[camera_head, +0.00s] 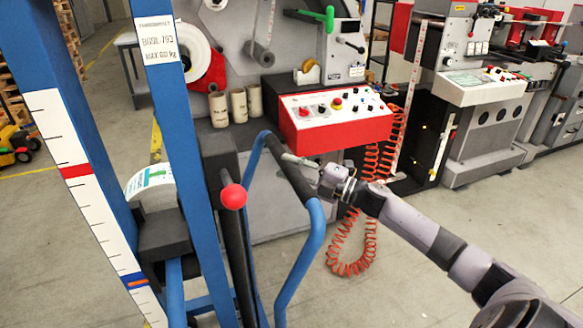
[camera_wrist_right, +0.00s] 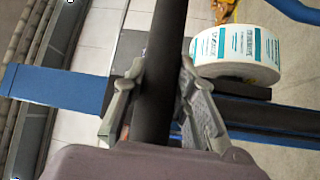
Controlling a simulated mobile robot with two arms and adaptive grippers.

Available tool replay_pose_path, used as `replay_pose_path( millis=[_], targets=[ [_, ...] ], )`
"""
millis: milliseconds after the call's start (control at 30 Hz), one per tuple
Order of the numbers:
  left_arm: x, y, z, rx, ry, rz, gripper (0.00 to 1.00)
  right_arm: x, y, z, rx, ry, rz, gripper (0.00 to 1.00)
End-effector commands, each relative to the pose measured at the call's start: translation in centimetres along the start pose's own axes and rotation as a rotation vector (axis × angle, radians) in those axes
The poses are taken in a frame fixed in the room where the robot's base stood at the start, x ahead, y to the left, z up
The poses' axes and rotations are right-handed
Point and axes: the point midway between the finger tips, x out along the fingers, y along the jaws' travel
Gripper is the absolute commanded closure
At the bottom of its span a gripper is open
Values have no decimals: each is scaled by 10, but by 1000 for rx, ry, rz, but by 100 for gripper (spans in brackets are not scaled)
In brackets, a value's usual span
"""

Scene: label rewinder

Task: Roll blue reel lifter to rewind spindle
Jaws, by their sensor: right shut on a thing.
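The blue reel lifter (camera_head: 70,130) stands close in front on the left, with a height scale on its post. A white label reel (camera_head: 150,181) rests on its dark carrier; the reel also shows in the right wrist view (camera_wrist_right: 236,68). My right gripper (camera_head: 302,162) is shut on the black-gripped part of the lifter's blue handle (camera_head: 312,235); the dark bar (camera_wrist_right: 160,70) passes between its fingers in the wrist view. A grey spindle-like bar (camera_head: 261,52) sticks out of the machine ahead; I cannot tell if it is the rewind spindle. My left gripper is out of view.
The rewinder has a red control box (camera_head: 335,140) and several cardboard cores (camera_head: 238,104) on a ledge. An orange coiled cable (camera_head: 352,262) hangs to the floor. More machines (camera_head: 488,100) stand at the right. Grey floor (camera_head: 400,275) is free at the lower right.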

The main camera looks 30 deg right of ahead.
Motion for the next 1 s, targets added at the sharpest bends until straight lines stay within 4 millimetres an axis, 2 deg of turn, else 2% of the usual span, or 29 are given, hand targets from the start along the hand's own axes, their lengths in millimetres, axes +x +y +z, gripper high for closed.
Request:
replay_pose_path(
  millis=[33,567,600,867,1000],
  targets=[
    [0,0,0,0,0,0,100,1,7,2,-4,-6,10,100],
    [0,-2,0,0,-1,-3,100,2,7,1,-5,-2,12,100],
    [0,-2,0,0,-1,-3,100,2,7,1,-5,-2,12,72],
    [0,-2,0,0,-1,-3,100,1,4,0,-2,0,7,55],
    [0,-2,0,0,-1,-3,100,1,3,0,-1,0,5,54]
  ],
)
